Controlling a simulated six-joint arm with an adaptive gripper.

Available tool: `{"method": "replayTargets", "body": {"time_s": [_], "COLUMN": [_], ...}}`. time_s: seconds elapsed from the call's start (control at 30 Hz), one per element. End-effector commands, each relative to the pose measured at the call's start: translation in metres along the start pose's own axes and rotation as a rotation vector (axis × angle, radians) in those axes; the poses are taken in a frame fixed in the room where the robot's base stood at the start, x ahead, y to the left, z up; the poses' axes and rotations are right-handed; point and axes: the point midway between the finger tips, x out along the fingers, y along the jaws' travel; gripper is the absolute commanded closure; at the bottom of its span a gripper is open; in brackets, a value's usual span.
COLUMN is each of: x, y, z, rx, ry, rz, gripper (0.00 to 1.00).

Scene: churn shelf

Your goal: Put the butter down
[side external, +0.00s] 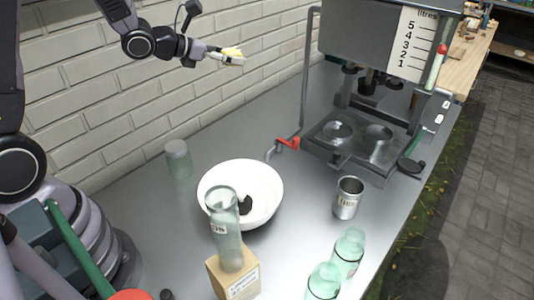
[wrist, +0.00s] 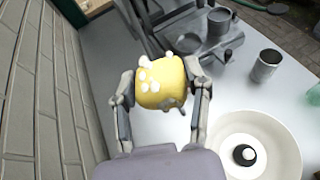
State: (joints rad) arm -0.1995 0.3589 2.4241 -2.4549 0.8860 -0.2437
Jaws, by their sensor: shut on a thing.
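The butter (wrist: 160,84) is a yellow lump with white patches in the wrist view. My gripper (wrist: 160,92) is shut on it, with one finger on each side. In the side external view the butter (side external: 233,52) is pale yellow at the tip of my gripper (side external: 228,58). It is held in the air near the brick wall, well above the metal table (side external: 270,135).
A white bowl (side external: 268,190) with a dark object inside stands on the table. A jar (side external: 178,158), metal cup (side external: 347,198), green glasses (side external: 347,255) and a steel machine (side external: 375,45) stand around.

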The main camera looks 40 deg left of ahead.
Motion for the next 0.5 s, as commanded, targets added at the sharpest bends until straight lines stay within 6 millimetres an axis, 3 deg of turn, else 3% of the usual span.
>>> {"method": "replayTargets", "body": {"time_s": [0.13, 0.5], "x": [-0.0095, -0.0099], "y": [0.0048, 0.0057], "z": [0.0068, 0.0072], "rx": [-0.021, -0.024], "ry": [0.0, 0.001], "rz": [0.052, 0.057], "gripper": [0.88, 0.88]}}
